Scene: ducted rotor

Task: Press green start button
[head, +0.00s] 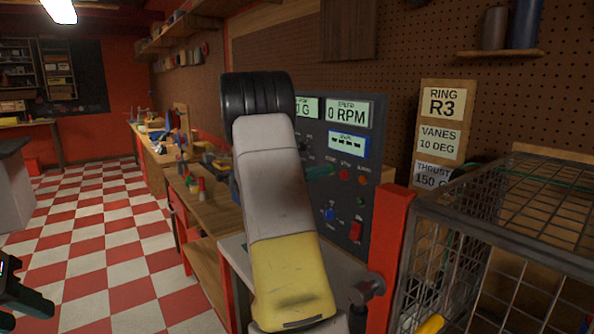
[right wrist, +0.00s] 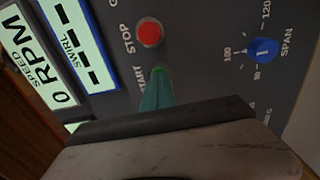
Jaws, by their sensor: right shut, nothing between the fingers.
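The control panel (head: 368,130) stands upright in the head view, partly covered by my right arm. The right wrist view shows its START label, partly cut off by my gripper. My right gripper's teal fingertips (right wrist: 157,92) are shut and empty, pointing at the panel beside that label. A brighter green patch (right wrist: 160,71) at their tip may be the start button; the fingers hide most of that spot, and I cannot tell whether they touch it. The red STOP button (right wrist: 149,33) is just beyond. My left gripper (head: 28,295) is at the lower left, partly out of frame, away from the panel.
The blue SPAN knob (right wrist: 263,50) is right of the fingers. The speed display (head: 347,114) reads 0 RPM. A red post (head: 392,255) and a wire cage (head: 470,240) stand right of the panel. A workbench (head: 205,205) is behind left; checkered floor is free at left.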

